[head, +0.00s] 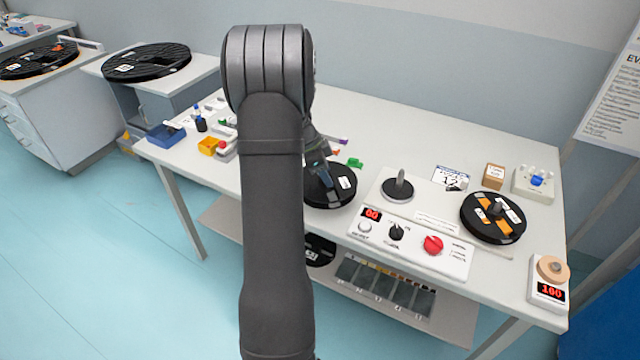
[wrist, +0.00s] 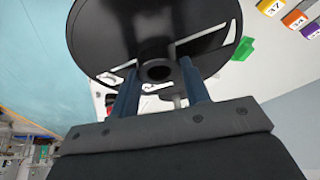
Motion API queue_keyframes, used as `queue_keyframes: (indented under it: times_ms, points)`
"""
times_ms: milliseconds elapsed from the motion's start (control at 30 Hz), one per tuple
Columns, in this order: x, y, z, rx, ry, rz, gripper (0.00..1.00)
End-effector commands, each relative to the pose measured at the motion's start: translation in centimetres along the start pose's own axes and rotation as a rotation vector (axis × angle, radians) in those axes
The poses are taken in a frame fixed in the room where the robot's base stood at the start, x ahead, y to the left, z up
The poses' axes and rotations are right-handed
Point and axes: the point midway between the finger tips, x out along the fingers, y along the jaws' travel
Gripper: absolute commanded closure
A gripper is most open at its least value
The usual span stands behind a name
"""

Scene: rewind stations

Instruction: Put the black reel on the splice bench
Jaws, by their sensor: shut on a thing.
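A black reel (head: 333,190) is at the middle of the white table, left of the white rewind unit, partly hidden by my arm. In the wrist view the black reel (wrist: 165,35) fills the top, with its round hub between my fingers. My gripper (head: 320,172) is shut on it, and its two blue fingers (wrist: 160,85) stand on either side of the hub. I cannot tell whether the reel touches the table. No label in view tells me which surface is the splice bench.
The rewind unit (head: 420,240) has an empty grey spindle (head: 397,186), knobs and a display. A black and orange reel (head: 493,217) sits at its right. A tape-topped counter (head: 549,282) stands at the right corner. Small coloured items and a blue tray (head: 166,134) lie left. Large reels (head: 147,61) lie on side tables.

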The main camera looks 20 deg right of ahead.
Motion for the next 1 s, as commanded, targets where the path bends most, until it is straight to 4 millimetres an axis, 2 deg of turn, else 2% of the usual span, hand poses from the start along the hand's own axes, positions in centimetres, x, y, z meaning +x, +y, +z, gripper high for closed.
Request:
queue_keyframes:
  times_ms: [100,267,533,900,933,1000]
  points:
    - [0.4,-1.0,1.4,-0.001,0.0,-0.001,0.87]
    - [0.8,-1.4,2.0,0.0,0.0,0.0,0.87]
    - [4.1,-1.3,3.3,0.0,0.0,0.001,0.87]
    - [4.5,-1.3,3.5,0.001,0.0,0.0,0.87]
    - [4.5,-1.3,3.5,0.001,0.0,0.001,0.56]
    - [4.5,-1.3,3.5,0.001,0.0,0.0,0.42]
